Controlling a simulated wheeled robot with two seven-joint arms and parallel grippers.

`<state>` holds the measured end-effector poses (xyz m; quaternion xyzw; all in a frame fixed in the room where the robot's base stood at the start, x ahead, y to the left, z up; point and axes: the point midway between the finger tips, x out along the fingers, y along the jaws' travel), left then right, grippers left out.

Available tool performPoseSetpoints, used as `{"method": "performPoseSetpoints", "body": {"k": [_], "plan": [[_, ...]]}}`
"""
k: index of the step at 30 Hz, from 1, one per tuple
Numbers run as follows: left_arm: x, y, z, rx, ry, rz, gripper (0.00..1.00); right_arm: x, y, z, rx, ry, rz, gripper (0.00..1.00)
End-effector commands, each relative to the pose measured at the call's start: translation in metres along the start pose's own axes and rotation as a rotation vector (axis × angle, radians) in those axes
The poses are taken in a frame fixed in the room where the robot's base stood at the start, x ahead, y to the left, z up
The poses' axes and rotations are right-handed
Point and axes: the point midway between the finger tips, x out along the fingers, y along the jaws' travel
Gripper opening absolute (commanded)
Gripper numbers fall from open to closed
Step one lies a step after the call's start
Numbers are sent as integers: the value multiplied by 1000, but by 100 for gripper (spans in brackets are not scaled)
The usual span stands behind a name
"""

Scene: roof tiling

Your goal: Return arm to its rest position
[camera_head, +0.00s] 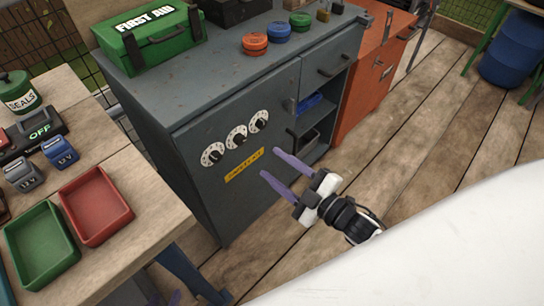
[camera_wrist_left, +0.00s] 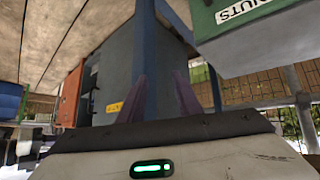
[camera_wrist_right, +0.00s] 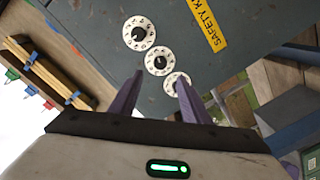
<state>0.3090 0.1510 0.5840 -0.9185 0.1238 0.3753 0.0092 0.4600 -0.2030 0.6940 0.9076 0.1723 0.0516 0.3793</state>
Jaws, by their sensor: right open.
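My right gripper (camera_head: 270,164) is in front of the grey cabinet's door. Its two purple fingers are apart with nothing between them, near the three white dials (camera_head: 237,138) and the yellow label (camera_head: 244,165). In the right wrist view the fingers (camera_wrist_right: 159,80) point toward the dials (camera_wrist_right: 158,60); contact with the door cannot be told. My left gripper (camera_head: 175,297) shows only as purple fingertips low beside the wooden table. In the left wrist view its fingers (camera_wrist_left: 167,80) are apart, with a blue post behind them and nothing held.
The grey cabinet (camera_head: 190,125) carries a green first aid box (camera_head: 150,38) and several round tins. The wooden table (camera_head: 120,190) holds a red tray (camera_head: 95,206) and a green tray (camera_head: 42,246). A green NUTS bin (camera_wrist_left: 250,40) is near my left gripper.

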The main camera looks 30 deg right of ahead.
Motion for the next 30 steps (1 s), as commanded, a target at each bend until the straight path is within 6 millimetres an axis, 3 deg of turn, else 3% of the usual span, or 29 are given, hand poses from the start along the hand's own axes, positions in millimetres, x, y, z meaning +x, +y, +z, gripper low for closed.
{"method": "performPoseSetpoints", "body": {"k": [7, 10, 16, 21, 24, 30], "plan": [[0, 0, -1, -1, 0, 0, 31, 0, -1, 0, 8, -6, -2, 43], [-4, 0, -4, -1, 0, 0, 31, -8, -10, 3, 88, -73, -16, 43], [-16, 1, -12, -6, -6, -1, 31, -58, -66, 11, 486, -402, -95, 43], [-21, 0, -9, -10, -17, -6, 31, -108, -116, 3, 771, -648, -168, 43], [-22, -1, -9, -11, -17, -7, 31, -124, -132, -2, 854, -723, -193, 43], [-21, -2, -7, -11, -19, -9, 31, -128, -137, -3, 879, -747, -201, 43]]}}
